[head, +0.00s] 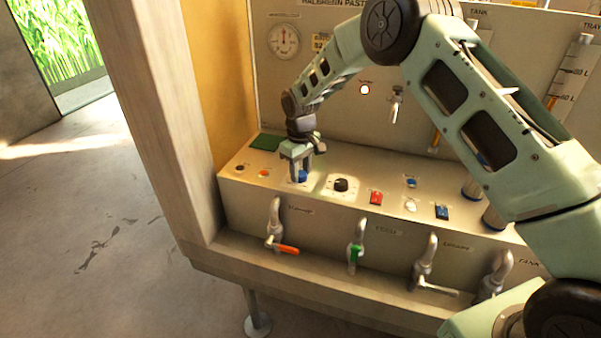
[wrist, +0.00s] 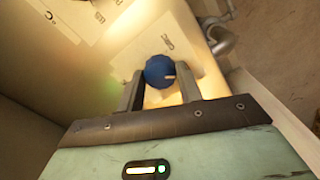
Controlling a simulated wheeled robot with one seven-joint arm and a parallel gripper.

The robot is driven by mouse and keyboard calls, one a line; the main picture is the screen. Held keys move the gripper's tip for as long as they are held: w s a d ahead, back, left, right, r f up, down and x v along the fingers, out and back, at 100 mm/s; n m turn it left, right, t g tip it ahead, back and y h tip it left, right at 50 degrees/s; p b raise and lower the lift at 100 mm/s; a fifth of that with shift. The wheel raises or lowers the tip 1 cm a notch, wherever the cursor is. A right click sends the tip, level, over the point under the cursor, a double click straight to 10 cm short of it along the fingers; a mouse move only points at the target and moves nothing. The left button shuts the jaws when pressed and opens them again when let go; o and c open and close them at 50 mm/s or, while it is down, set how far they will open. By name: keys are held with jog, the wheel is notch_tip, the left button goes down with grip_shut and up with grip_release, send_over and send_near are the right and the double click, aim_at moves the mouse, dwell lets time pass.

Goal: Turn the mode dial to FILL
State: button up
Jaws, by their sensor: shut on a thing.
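My gripper (head: 299,172) reaches down to the sloped control panel (head: 325,202), near its left part. Its fingers are shut on a round blue knob (head: 303,177). In the wrist view the blue knob (wrist: 158,70) sits between the two fingers of my gripper (wrist: 161,78). A pale pointer mark shows near the knob's right edge in that view. Small dark symbols are printed on the plate around it, too blurred to read, so I cannot tell which setting it points to. A black dial (head: 341,185) on a pale plate stands just right of my gripper in the head view.
A red switch (head: 376,198), a blue switch (head: 442,212) and small buttons share the panel. Below, taps have an orange lever (head: 287,249) and a green handle (head: 355,254). A wooden post (head: 165,110) stands left. My arm crosses the right side.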

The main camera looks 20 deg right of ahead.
aim_at(301, 173)
dwell(0.4)
jog(key=o, duration=1)
jog(key=shift+r, duration=0.15)
notch_tip(301, 173, up, 17)
jog(key=b, duration=0.3)
jog(key=shift+b, duration=0.4)
jog(key=shift+r, duration=0.1)
